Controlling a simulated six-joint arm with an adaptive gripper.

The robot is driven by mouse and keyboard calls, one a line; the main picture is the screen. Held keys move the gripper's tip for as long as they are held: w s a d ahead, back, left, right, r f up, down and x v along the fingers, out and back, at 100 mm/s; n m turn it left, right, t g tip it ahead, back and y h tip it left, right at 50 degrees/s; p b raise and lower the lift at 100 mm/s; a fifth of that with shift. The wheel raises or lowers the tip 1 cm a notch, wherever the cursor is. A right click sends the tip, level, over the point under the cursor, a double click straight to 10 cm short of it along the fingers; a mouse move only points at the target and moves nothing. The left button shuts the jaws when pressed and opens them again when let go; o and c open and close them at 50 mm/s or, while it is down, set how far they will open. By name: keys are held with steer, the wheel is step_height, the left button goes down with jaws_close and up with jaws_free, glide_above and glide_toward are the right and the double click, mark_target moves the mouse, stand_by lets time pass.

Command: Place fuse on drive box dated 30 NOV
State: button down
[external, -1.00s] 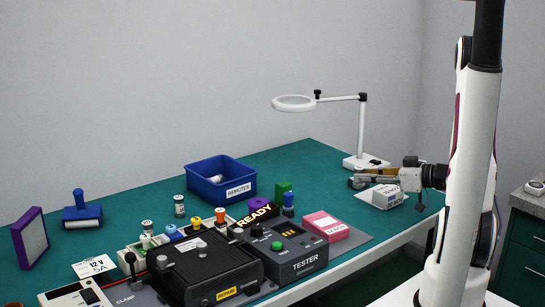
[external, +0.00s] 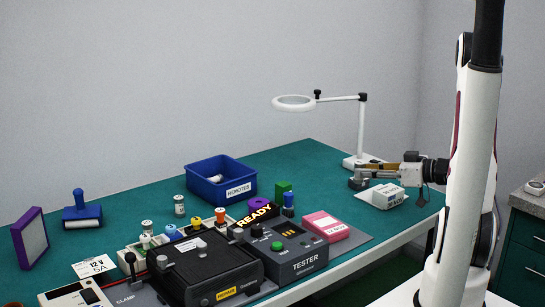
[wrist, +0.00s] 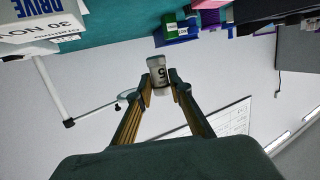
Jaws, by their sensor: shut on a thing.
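My gripper (external: 360,177) is at the right end of the green table, a little above and left of the white drive box (external: 389,197). In the wrist view the gripper (wrist: 159,80) is shut on a small pale cylindrical fuse (wrist: 157,68) with a dark "5" on it. The fuse is clear of the box. The drive box (wrist: 40,24) shows at the top left of the wrist view, with blue "DRIVE" and black "30 NOV" lettering partly cut off. In the external view its print is too small to read.
A magnifier lamp (external: 362,130) stands close behind my gripper. A pink box (external: 326,226) and a tester (external: 285,250) stand to the left, with a black clamp device (external: 205,270) beyond. A blue bin (external: 208,188) is at the back. Open table lies between the bin and lamp.

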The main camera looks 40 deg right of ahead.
steer(key=d, duration=0.1)
step_height(320, 180, up, 5)
glide_above(398, 191)
steer(key=shift+r+n+y, duration=0.1)
steer(key=shift+n+y, duration=0.2)
stand_by(0.4)
steer(key=shift+f, duration=3.15)
steer(key=shift+f, duration=1.85)
steer(key=shift+f, duration=0.2)
